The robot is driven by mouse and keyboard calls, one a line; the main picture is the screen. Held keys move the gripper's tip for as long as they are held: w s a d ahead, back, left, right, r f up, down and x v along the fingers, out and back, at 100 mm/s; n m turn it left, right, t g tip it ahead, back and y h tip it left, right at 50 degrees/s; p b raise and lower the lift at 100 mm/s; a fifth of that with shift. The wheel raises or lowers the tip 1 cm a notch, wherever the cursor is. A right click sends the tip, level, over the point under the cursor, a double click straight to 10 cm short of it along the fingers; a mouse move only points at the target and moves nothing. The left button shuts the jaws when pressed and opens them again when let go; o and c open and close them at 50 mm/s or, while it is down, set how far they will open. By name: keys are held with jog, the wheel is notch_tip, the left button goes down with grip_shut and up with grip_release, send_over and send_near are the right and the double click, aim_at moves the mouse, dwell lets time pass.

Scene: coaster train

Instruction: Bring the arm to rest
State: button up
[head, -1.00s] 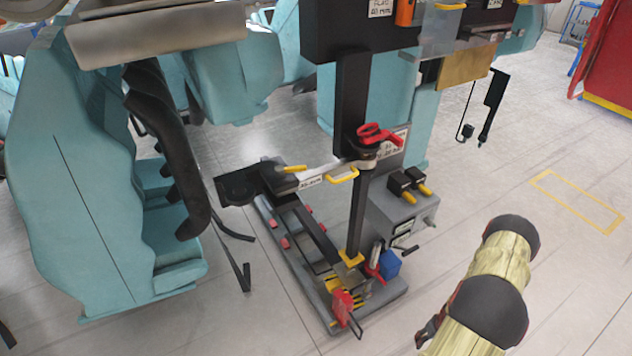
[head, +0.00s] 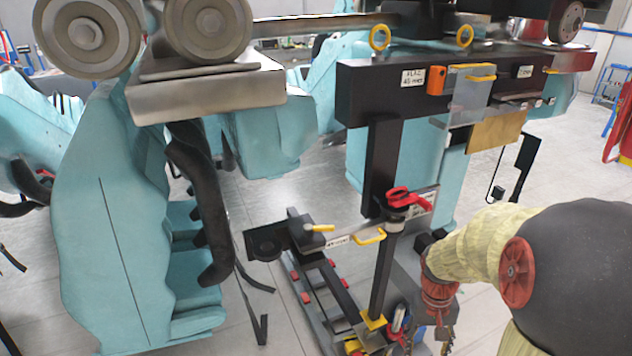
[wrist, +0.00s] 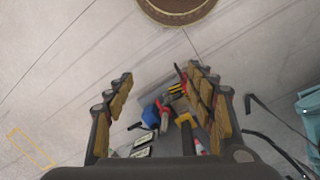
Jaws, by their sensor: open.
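My arm comes in from the right in the head view, sleeved in yellow fabric with black and red joints. My gripper (head: 438,325) hangs low beside the cart's post, partly cut off by the bottom edge. In the wrist view my gripper (wrist: 160,112) shows its two padded fingers wide apart. Nothing is held between them. Below the fingers lie a blue block (wrist: 151,116), a red tool (wrist: 164,122) and yellow parts on the grey cart base.
A black post (head: 383,250) with a red-handled clamp (head: 408,198) stands just left of my gripper. A black beam (head: 370,88) spans above.

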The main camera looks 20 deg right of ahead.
jog(key=s+a+r+n+t+p, duration=0.1)
jog(key=a+r+n+t, duration=0.4)
jog(key=a+r, duration=1.5)
notch_tip(320, 180, up, 3)
jog(key=shift+s+a+f+t+p, duration=0.15)
jog(key=shift+s+t+p, duration=0.2)
jog(key=shift+t, duration=0.75)
jog(key=shift+a, duration=0.35)
jog(key=shift+c, duration=0.2)
